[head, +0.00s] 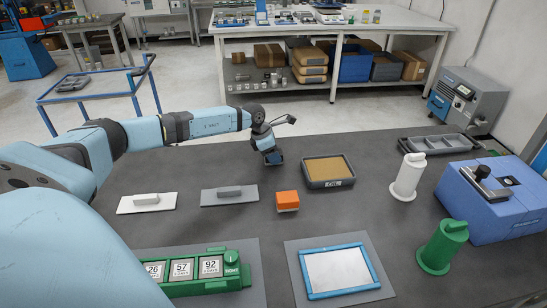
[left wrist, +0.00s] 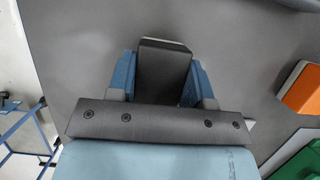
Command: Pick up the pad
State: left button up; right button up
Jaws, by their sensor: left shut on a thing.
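My left gripper (head: 273,158) is at the far middle of the dark table, left of the tan-topped tray. In the left wrist view its two blue fingers (left wrist: 163,80) are shut on the sides of a dark grey block-like pad (left wrist: 164,62) with a thin paler edge at its far end. In the head view the gripper mostly hides this pad. I cannot tell whether it touches the table. An orange block (head: 287,200) with a pale base lies apart, nearer the front; it also shows in the left wrist view (left wrist: 303,92). My right gripper is not in view.
A tan-topped grey tray (head: 347,184) stands right of the gripper. White (head: 146,203) and grey (head: 230,195) handled plates lie left. A green counter block (head: 205,285), blue-framed panel (head: 340,295), white (head: 407,180) and green (head: 440,248) cylinders and a blue machine (head: 505,215) stand around.

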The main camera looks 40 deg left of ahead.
pick_arm(q)
jog(key=shift+r, duration=0.15)
notch_tip(320, 180, up, 20)
dwell(0.6)
